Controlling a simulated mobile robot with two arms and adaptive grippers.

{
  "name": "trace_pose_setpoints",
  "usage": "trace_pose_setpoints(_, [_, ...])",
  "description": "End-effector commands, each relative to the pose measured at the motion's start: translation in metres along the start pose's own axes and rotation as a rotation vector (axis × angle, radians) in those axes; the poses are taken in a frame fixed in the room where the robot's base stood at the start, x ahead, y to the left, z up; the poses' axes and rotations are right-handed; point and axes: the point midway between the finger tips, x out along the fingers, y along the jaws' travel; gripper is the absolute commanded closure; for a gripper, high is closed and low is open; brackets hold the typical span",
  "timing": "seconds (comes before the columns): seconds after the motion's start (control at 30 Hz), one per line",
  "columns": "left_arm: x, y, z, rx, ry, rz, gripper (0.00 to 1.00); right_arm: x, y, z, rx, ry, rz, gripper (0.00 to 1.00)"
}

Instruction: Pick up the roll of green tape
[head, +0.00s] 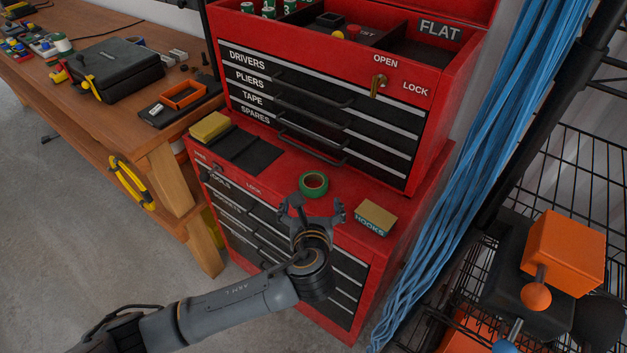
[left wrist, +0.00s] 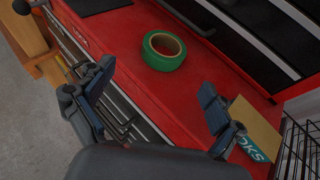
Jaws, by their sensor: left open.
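The roll of green tape (head: 313,184) lies flat on the red ledge of the tool chest, below the upper drawers. It also shows in the left wrist view (left wrist: 164,50), with a tan core. My left gripper (head: 311,208) is open and empty just in front of the tape, its fingers apart and pointing toward it. In the left wrist view the tape sits beyond and between the two fingertips (left wrist: 158,92), not touching either. My right gripper is in neither view.
A small box marked HOOKS (head: 376,218) stands on the ledge close to the gripper's right finger. A yellow block (head: 210,127) and a black mat (head: 252,157) lie at the ledge's left. Drawer handles (head: 312,147) jut out above the ledge. Blue cables (head: 470,150) hang at right.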

Motion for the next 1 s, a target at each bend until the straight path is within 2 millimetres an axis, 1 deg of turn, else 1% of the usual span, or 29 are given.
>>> trace_pose_setpoints(0.03, [0.008, 0.000, 0.001, 0.001, -0.001, 0.001, 0.07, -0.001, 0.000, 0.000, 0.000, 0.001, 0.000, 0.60])
trace_pose_setpoints(0.1, [0.016, -0.001, 0.001, 0.000, 0.000, 0.000, 0.07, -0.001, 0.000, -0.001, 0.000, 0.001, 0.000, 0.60])
trace_pose_setpoints(0.27, [0.025, -0.001, 0.002, -0.002, 0.000, -0.001, 0.07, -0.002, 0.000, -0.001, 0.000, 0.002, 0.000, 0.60])
trace_pose_setpoints(0.37, [0.035, -0.003, 0.005, -0.002, -0.001, -0.001, 0.07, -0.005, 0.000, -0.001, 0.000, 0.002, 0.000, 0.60])
trace_pose_setpoints(0.5, [0.056, -0.006, 0.009, -0.003, 0.000, -0.001, 0.07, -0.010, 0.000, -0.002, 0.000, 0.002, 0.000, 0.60])
trace_pose_setpoints(0.6, [0.068, -0.005, 0.007, -0.002, 0.001, -0.001, 0.07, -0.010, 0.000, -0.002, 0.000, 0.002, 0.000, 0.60])
trace_pose_setpoints(0.73, [0.075, -0.005, 0.006, -0.002, 0.001, -0.002, 0.07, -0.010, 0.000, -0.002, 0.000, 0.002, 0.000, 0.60])
trace_pose_setpoints(0.93, [0.075, -0.005, 0.006, -0.003, 0.001, -0.003, 0.07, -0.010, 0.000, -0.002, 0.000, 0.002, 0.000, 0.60])
trace_pose_setpoints(0.97, [0.075, -0.005, 0.006, -0.003, 0.001, -0.003, 0.13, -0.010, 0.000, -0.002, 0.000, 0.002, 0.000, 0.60])
trace_pose_setpoints(1.0, [0.075, -0.005, 0.006, -0.003, 0.001, -0.003, 0.21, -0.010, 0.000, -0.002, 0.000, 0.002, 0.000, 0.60])
